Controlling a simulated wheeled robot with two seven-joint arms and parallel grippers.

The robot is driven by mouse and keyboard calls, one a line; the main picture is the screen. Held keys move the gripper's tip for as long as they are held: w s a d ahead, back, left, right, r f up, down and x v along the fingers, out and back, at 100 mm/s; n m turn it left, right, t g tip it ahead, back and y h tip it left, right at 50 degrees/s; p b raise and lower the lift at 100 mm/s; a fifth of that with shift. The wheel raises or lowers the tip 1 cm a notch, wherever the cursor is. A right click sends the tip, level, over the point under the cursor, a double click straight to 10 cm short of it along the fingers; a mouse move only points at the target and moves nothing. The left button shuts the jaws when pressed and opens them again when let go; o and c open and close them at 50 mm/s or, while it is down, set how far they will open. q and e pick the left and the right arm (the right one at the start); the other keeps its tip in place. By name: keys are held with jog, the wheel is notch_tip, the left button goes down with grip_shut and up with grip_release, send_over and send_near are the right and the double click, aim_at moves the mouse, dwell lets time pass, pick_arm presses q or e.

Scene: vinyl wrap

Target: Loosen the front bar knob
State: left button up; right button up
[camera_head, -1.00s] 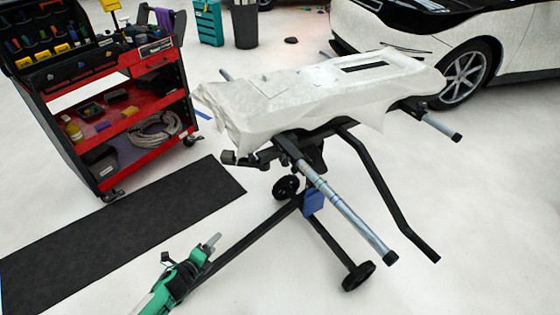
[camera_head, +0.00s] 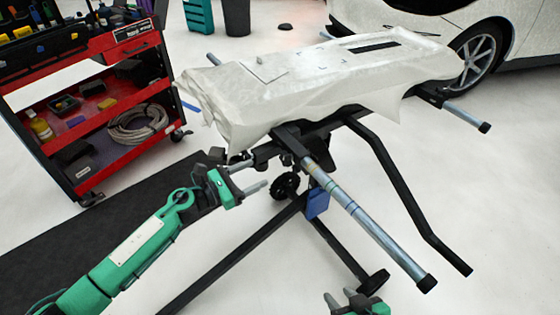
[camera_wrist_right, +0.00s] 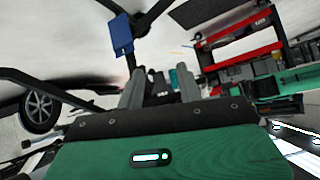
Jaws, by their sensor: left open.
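The stand carries a white-wrapped panel (camera_head: 290,85). A silver bar (camera_head: 365,222) with a black end cap sticks out from the stand toward the front right. A small dark knob-like part (camera_head: 217,154) shows under the panel's left front edge; I cannot tell if it is the front bar knob. My left gripper (camera_head: 253,174) is open, its fingers apart beside that part and below the panel edge. My right gripper (camera_head: 343,297) is at the bottom edge, fingers apart and empty, away from the bar. Its fingers also show in the right wrist view (camera_wrist_right: 160,88).
A red tool cart (camera_head: 95,110) stands at the left by a black mat (camera_head: 50,235). The stand's black legs (camera_head: 235,250) and wheels (camera_head: 374,282) spread below. A curved black bar (camera_head: 405,200) lies right of the silver bar. A white car (camera_head: 510,40) is behind.

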aim_at(283, 161)
pick_arm(q)
jog(key=x, duration=0.9)
jog(key=shift+w+d, duration=0.2)
jog(key=shift+d, duration=0.05)
jog(key=shift+c, duration=0.5)
jog(key=c, duration=0.9)
